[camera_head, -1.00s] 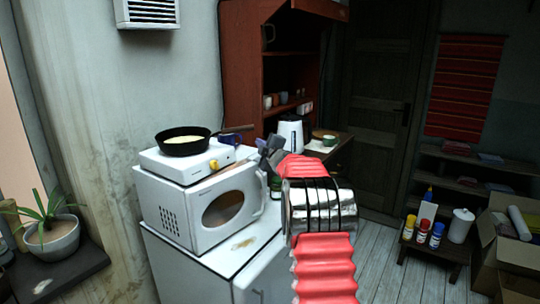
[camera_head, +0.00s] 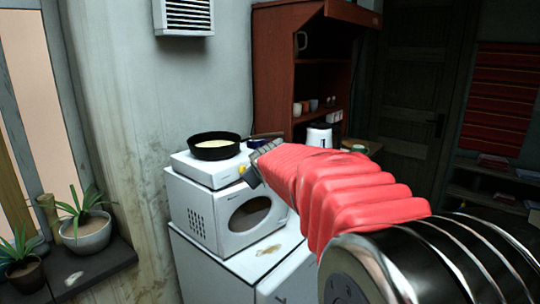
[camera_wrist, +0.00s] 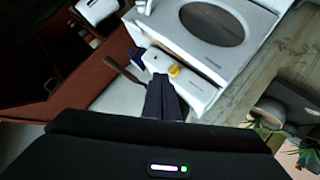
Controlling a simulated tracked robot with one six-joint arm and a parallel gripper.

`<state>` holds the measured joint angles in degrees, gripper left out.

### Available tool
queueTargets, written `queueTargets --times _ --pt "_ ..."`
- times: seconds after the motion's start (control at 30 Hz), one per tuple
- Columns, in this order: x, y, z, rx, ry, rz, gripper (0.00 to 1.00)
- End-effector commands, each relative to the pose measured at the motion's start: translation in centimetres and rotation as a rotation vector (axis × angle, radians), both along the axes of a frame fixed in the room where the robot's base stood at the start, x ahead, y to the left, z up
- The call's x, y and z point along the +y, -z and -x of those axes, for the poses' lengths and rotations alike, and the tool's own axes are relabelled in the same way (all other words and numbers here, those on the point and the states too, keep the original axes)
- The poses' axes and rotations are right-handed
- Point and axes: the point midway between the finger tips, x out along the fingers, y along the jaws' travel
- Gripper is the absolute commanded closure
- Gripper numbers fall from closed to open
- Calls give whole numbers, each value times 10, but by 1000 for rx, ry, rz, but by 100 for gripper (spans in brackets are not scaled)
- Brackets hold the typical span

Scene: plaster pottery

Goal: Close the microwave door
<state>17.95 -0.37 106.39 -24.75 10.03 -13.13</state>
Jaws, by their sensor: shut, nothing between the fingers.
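The white microwave (camera_head: 203,214) sits on a white cabinet, below a hot plate. Its door (camera_head: 236,232), with an oval window, faces front and shows in the wrist view (camera_wrist: 258,22) too. I cannot tell whether the door stands slightly ajar; my arm hides part of its right edge. My gripper (camera_head: 252,176) is shut and empty. In the head view it overlaps the microwave's upper right corner, near the hot plate's knob. In the wrist view my dark fingers (camera_wrist: 163,96) point toward the hot plate and microwave; no contact is clear.
A white hot plate (camera_head: 205,171) with a yellow knob carries a black pan (camera_head: 214,147), its handle reaching right. A blue mug and a white kettle (camera_head: 319,136) stand behind. Potted plants (camera_head: 87,233) are at left.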

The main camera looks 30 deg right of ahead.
Motion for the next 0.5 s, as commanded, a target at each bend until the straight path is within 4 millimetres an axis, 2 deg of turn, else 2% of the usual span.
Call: queueTargets --times 0.03,0.17,0.5 --pt "14 1 14 12 5 -29 100" --pt "43 11 51 57 25 -109 100" --pt "117 54 155 196 69 -314 100"
